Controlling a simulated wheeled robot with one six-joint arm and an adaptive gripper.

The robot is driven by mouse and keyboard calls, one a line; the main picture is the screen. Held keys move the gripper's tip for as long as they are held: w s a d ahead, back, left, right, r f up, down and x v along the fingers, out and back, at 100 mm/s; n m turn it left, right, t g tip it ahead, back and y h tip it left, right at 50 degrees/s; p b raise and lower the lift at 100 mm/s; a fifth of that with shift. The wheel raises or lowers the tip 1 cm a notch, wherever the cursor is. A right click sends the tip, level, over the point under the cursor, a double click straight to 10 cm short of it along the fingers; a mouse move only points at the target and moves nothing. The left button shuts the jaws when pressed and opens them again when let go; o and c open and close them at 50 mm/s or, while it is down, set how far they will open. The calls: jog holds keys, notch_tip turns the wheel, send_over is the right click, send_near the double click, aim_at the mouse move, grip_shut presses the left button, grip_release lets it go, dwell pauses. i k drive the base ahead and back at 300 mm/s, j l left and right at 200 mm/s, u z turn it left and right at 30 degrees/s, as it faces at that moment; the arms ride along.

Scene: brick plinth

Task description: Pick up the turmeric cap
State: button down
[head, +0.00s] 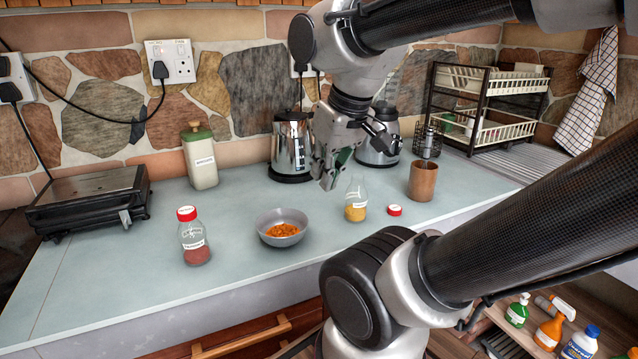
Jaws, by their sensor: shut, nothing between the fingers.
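The turmeric cap (395,210) is a small red disc with a white label. It lies on the pale blue-green counter, just right of an uncapped glass jar (355,207) holding yellow powder. My gripper (328,183) points down above the counter, to the left of the jar's top and apart from the cap. Its fingers look closed, with nothing seen between them.
A grey bowl (283,228) of orange food and a red-capped jar (193,237) stand left of the cap. A brown cup (422,182) stands close behind the cap on the right. Kettles (291,150) stand behind. The counter's front edge is near.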

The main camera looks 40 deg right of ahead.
aim_at(393, 210)
jog(key=l+z, duration=0.2)
jog(key=z, duration=0.75)
